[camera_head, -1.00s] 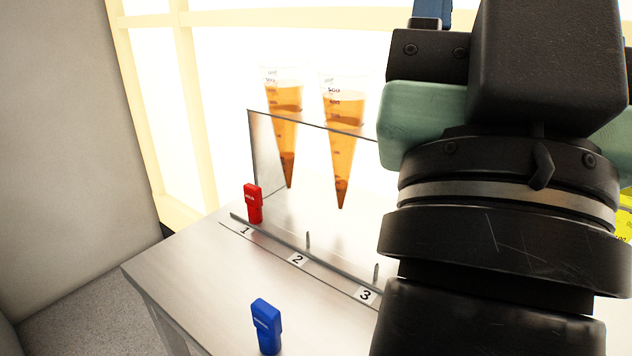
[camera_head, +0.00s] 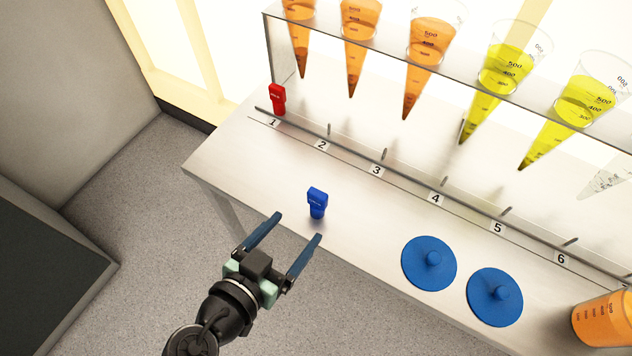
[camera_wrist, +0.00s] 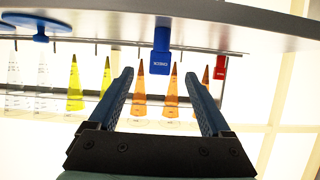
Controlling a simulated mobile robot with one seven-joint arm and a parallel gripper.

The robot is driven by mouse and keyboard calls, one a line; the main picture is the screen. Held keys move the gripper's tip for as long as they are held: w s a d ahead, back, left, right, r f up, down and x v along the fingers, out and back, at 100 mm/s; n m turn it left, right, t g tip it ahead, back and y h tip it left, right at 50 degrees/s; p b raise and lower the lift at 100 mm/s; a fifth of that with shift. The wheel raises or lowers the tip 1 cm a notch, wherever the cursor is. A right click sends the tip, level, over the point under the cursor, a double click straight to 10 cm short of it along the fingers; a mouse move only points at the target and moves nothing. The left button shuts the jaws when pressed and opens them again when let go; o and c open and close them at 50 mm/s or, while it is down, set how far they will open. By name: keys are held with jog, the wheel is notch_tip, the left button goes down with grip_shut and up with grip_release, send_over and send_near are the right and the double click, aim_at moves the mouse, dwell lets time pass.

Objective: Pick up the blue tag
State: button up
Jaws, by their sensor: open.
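The blue tag (camera_head: 317,202) stands upright on the metal shelf top near its front edge, in front of the numbers 1 and 2. It also shows in the wrist view (camera_wrist: 161,52), beyond and between my fingers, where the picture is upside down. My gripper (camera_head: 291,226) is open and empty, with its two blue fingers pointing toward the tag. The fingertips appear just short of the tag and apart from it. A red tag (camera_head: 277,99) stands at the rail by number 1.
Cones of orange liquid (camera_head: 428,45) and yellow liquid (camera_head: 500,75) hang in a clear rack behind the numbered rail. Two blue lids (camera_head: 429,263) lie on the shelf to the right. An orange container (camera_head: 603,320) stands at the lower right. The shelf around the blue tag is clear.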

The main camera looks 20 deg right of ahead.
aim_at(319, 206)
jog(key=x, duration=0.6)
jog(key=shift+s+d+f, duration=0.1)
jog(key=shift+d, duration=0.3)
jog(key=shift+w+r+x, duration=0.1)
jog(key=shift+x, duration=0.95)
jog(key=shift+w+r+x, duration=0.1)
jog(key=shift+x, duration=1)
jog(key=shift+w+r+x, duration=0.1)
jog(key=shift+r+x, duration=0.05)
jog(key=shift+x, duration=0.9)
jog(key=shift+a, duration=0.15)
grip_shut()
